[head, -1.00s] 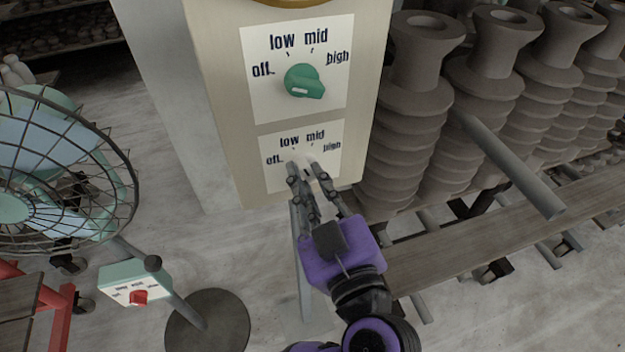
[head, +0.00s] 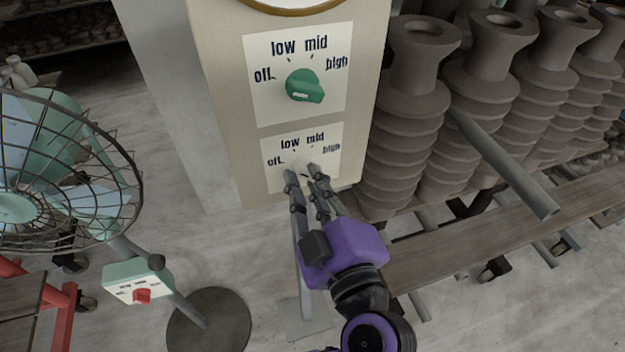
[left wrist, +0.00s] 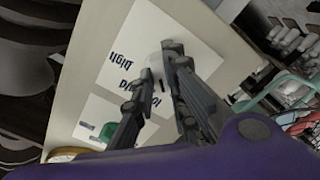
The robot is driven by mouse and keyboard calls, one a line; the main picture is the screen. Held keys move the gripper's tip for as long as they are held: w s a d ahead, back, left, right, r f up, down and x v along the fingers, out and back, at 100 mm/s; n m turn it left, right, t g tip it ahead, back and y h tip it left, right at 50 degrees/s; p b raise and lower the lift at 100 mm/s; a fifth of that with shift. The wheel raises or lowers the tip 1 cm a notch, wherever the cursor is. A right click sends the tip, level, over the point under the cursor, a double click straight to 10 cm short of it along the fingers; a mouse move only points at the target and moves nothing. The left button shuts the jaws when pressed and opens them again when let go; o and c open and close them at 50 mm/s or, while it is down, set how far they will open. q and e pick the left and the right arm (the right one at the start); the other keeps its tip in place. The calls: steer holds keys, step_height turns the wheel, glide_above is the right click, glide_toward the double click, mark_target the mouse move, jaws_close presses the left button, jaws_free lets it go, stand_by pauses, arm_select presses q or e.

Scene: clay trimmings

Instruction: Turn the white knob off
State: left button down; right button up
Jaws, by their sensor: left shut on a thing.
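The white knob (head: 301,161) is on the lower dial plate (head: 334,172) of a cream post, marked off, low, mid and high. It blends with the plate and is mostly hidden by the fingers, so I cannot read its pointer. My left gripper (head: 302,170) is shut on the white knob, one finger on each side. In the left wrist view the fingers (left wrist: 158,75) reach to the lower plate (left wrist: 192,38), whose labels appear upside down. My right gripper is not in view.
A green knob (head: 304,86) is on the upper dial plate, just above. Stacked grey ribbed clay pieces (head: 405,120) stand close on the right, by a wooden shelf (head: 470,231). A caged fan (head: 60,170) and a box with a red knob (head: 142,296) are at left.

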arm_select(q)
steer(key=shift+n, duration=2)
steer(key=c, duration=1.7)
jaws_free()
steer(key=shift+c, duration=0.2)
